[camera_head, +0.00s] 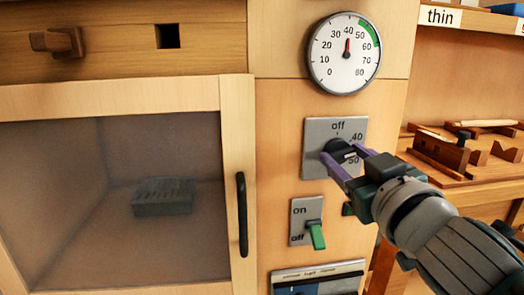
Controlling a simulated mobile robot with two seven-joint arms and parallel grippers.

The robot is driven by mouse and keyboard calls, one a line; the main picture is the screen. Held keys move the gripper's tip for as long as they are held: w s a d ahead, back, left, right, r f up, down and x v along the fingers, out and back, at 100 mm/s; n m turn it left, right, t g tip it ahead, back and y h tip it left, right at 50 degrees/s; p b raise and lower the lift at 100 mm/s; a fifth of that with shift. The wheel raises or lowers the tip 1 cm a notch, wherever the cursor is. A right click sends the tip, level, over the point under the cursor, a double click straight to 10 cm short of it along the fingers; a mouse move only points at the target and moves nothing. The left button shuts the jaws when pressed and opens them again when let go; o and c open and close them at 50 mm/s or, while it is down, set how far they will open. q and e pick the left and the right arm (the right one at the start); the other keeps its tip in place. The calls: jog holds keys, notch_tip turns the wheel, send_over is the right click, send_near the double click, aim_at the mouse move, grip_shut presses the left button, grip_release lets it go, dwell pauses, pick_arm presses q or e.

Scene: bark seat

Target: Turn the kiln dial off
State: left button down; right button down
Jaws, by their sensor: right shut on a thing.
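The kiln dial is a dark round knob (333,146) on a grey plate (316,133) marked "off", 40 and 50, right of the kiln door. My right gripper (342,160) comes in from the right and is shut on the knob. Its purple fingers cover part of the knob, so I cannot tell exactly where the knob points. A round gauge (345,53) above reads about 40, just below its green band. My left gripper is not in view.
Below the dial is an on/off switch (316,234) with its green lever down at "off". The glass-fronted kiln door (236,130) has a black handle (242,215), with a grey block (163,196) inside. Shelves with wooden pieces (440,150) stand at the right.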

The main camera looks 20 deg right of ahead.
jog(key=n, duration=0.3)
jog(key=shift+n, duration=0.4)
jog(key=n, duration=0.3)
jog(key=shift+a+n, duration=0.1)
jog(key=shift+n, duration=0.2)
jog(key=n, duration=0.4)
jog(key=shift+f, duration=0.1)
jog(key=shift+n, duration=1.9)
jog(key=shift+c, duration=1.2)
grip_release()
jog(key=shift+f, duration=0.1)
